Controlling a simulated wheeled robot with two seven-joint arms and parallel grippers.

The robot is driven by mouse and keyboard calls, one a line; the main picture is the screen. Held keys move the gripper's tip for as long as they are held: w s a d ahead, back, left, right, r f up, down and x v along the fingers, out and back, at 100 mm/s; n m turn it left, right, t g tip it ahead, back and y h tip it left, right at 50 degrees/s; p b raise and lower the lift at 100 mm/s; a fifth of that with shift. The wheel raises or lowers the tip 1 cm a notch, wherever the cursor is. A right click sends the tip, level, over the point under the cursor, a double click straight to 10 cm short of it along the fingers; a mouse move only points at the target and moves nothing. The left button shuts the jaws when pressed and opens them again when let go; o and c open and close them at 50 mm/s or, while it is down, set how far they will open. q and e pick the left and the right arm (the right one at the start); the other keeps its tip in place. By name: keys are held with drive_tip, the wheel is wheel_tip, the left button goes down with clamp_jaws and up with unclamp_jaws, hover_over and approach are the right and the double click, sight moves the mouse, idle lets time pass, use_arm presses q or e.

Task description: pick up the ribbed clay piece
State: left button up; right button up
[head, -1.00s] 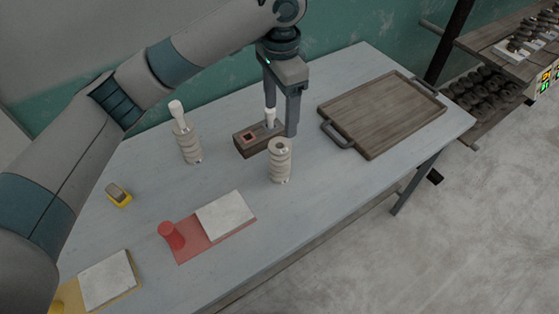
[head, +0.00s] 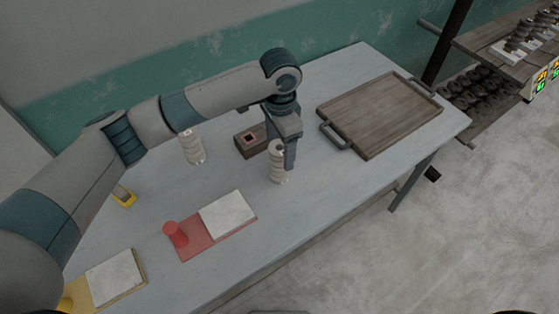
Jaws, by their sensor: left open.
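A ribbed, pale clay piece (head: 277,168) stands upright near the middle of the table, partly covered by my left gripper. My left gripper (head: 282,156) points down at it with open jaws. One finger overlaps the piece's right side in the head view; the other finger is mostly hidden, so I cannot tell whether they straddle or touch it. A second ribbed, pale piece (head: 193,147) stands upright to the left, its top hidden behind my arm. My right gripper is out of view.
A brown block (head: 250,139) with a square recess sits just behind the gripper. A wooden tray (head: 379,114) lies at right. A red board (head: 207,243) with a white slab (head: 228,214) and red knob (head: 175,234) is in front. A yellow item (head: 124,196) is at left.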

sight(277, 174)
use_arm(q)
drive_tip(key=shift+w+f+p, duration=0.15)
drive_tip(key=shift+f+p, duration=0.35)
drive_tip(key=f, duration=0.1)
drive_tip(key=f+p, duration=0.1)
drive_tip(key=f, duration=0.1)
drive_tip(key=shift+w+a+f, duration=0.1)
drive_tip(key=shift+w, duration=0.15)
drive_tip(key=shift+f, duration=0.5)
drive_tip(key=c, duration=1.6)
drive_tip(key=shift+r, duration=0.2)
